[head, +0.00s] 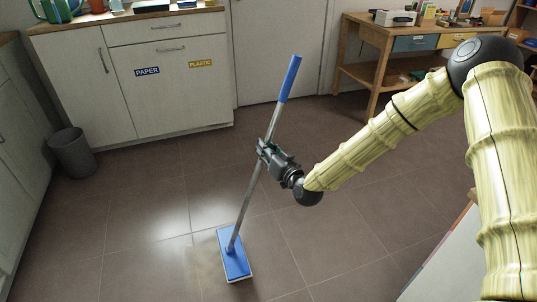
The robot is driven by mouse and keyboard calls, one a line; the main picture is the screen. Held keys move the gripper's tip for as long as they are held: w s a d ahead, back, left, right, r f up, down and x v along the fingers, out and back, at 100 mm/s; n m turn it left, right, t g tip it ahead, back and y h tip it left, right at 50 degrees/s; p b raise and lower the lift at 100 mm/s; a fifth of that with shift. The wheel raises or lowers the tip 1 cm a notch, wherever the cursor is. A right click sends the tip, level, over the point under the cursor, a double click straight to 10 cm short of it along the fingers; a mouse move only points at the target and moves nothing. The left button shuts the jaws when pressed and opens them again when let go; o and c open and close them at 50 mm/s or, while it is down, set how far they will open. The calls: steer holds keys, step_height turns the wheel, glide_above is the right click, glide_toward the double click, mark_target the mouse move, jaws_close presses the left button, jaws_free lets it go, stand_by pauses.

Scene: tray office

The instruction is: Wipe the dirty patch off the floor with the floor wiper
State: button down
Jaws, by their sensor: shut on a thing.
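The floor wiper has a grey pole (252,190) with a blue grip at its top and a flat blue head (234,258) with a pale edge. My gripper (265,150) is shut on the pole around its middle, below the blue grip. The pole leans, with its top to the right. The head appears to rest on the brown tiled floor. A faint tan dirty patch (206,262) shows on the tiles just left of the head; its limits are hard to make out, and the head may cover part of it.
A grey bin (72,152) stands at the left by white cabinets (165,90) labelled PAPER and PLASTIC. A wooden desk (365,75) stands at the back right. A pale surface (440,270) is at the lower right. The floor between is clear.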

steer(key=shift+w+a+f, duration=0.15)
steer(key=shift+f, duration=0.05)
steer(key=shift+f+b, duration=1.9)
steer(key=shift+f, duration=1.35)
steer(key=shift+a, duration=0.1)
steer(key=shift+s+a+r, duration=0.1)
steer(key=shift+s+a, duration=0.2)
steer(key=shift+a, duration=0.5)
steer(key=shift+s+a+r, duration=0.1)
steer(key=shift+s+a, duration=0.15)
steer(key=shift+a, duration=0.5)
steer(key=shift+s+a, duration=0.3)
steer(key=shift+a, duration=0.5)
steer(key=s+a, duration=0.3)
steer(key=a, duration=0.7)
steer(key=shift+s+a+f+p, duration=0.15)
steer(key=shift+s+f+p, duration=0.05)
steer(key=shift+f+p, duration=0.15)
steer(key=shift+r, duration=0.1)
